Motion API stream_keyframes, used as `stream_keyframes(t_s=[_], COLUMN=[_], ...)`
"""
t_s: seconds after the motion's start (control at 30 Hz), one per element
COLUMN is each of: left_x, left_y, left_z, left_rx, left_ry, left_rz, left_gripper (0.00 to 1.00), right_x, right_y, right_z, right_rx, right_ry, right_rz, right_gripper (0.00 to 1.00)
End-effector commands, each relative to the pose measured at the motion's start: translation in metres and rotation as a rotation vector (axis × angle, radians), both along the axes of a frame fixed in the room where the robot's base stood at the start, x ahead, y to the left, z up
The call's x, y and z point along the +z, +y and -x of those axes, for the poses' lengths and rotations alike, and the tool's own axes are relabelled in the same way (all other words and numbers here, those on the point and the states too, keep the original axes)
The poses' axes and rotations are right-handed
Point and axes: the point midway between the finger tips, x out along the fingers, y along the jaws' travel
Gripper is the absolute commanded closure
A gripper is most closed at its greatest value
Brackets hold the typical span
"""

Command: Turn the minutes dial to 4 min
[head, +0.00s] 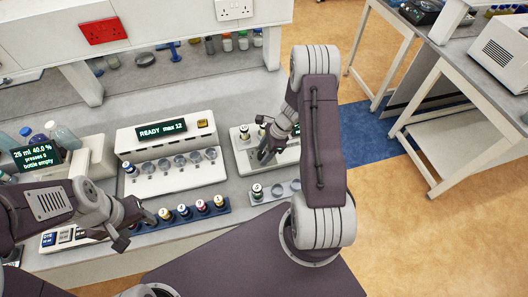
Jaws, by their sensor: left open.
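I cannot pick out a minutes dial or read any dial marking at this size. A white machine (150,186) with a "READY max 12" display (161,130) and a row of round grey sockets stands at the centre left. My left gripper (136,230) is open and empty, over the front edge near a blue rack. My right gripper (267,149) points down over a low white unit (244,158) with small black-and-white round pieces (244,132). The gripper and arm hide part of this unit. I cannot tell whether its fingers touch anything.
The blue rack (181,222) holds several small capped vials. A dispenser display (38,156) reads "25 ml 40.0 % presses 0 bottle empty". A small keypad device (62,237) sits at front left. A grey tray (275,192) lies in front of the white unit.

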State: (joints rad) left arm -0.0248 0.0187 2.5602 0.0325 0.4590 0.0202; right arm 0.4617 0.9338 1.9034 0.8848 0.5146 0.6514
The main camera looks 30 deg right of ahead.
Motion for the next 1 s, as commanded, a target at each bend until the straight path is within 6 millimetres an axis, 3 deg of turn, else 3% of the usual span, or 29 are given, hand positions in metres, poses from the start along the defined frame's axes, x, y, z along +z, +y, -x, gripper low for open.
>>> stream_keyframes(t_s=[0.03,0.2,0.57,1.0], left_x=[-0.0001,-0.0001,0.0035,0.007], left_y=[0.0,0.0,0.0,0.0], left_z=[0.0,-0.0001,-0.0001,0.0], left_rx=[0.0,0.0,0.0,0.0], left_ry=[0.0,0.0,0.0,0.0], left_rz=[0.0,0.0,0.0,0.0], left_gripper=[0.45,0.45,0.45,0.45], right_x=[0.0001,0.0001,0.0009,-0.0005], right_y=[-0.0001,0.0,-0.0003,-0.0005], right_z=[-0.0001,0.0,-0.0006,-0.0026], right_rx=[0.0,0.0,0.057,0.345], right_ry=[0.0,0.0,0.0,0.0], right_rz=[0.0,0.0,0.0,0.001], right_gripper=[0.57,1.0,1.0,1.0])
